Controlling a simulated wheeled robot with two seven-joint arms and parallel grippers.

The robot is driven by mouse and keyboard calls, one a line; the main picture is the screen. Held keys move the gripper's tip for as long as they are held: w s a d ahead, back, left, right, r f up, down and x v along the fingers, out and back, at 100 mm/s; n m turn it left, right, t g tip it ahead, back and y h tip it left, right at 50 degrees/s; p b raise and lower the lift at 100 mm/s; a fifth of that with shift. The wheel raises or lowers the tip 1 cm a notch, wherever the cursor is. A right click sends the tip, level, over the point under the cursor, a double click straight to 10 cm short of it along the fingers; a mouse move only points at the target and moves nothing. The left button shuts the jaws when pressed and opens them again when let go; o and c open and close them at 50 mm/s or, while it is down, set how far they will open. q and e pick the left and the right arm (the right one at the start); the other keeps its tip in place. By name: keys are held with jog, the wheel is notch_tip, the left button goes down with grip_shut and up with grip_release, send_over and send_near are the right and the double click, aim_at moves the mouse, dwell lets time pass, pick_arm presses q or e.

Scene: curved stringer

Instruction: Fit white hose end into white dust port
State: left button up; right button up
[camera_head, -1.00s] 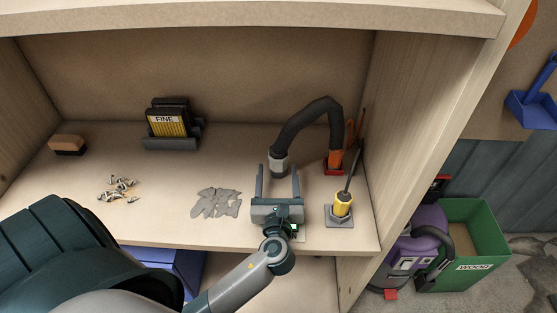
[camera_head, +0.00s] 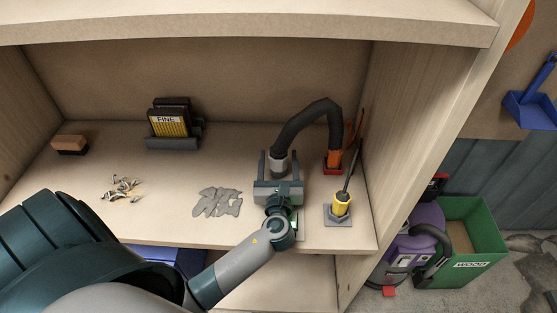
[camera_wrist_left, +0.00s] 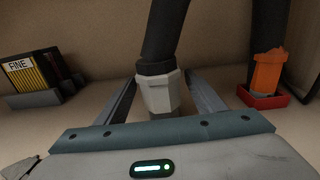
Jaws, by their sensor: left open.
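The black hose (camera_head: 305,122) arches over the shelf, and its white end (camera_head: 278,165) hangs down at its left side. Its other end meets an orange piece (camera_head: 334,161) on a red base. My left gripper (camera_head: 279,168) is open, with a finger on each side of the white hose end. In the left wrist view the white hose end (camera_wrist_left: 160,92) stands between the two open fingers, and I see a gap on the right side. No white dust port can be made out. My right gripper is not in view.
A yellow-handled screwdriver (camera_head: 342,203) stands in a grey holder to the right. Grey gloves (camera_head: 217,202), screws (camera_head: 122,188), a sandpaper holder (camera_head: 172,125) and a brush-like block (camera_head: 70,144) lie to the left. The shelf's side wall (camera_head: 405,130) bounds the right.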

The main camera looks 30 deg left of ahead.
aim_at(280, 151)
pick_arm(q)
jog(key=c, duration=1.2)
jog(key=shift+c, duration=0.3)
jog(key=shift+r, duration=0.55)
jog(key=r, duration=0.3)
jog(key=shift+d+r, duration=0.15)
jog(key=shift+d, duration=0.2)
jog(key=s+d+r+b, duration=0.1)
jog(key=d+r, duration=0.5)
jog(key=d, duration=0.5)
jog(key=shift+s+r, duration=0.35)
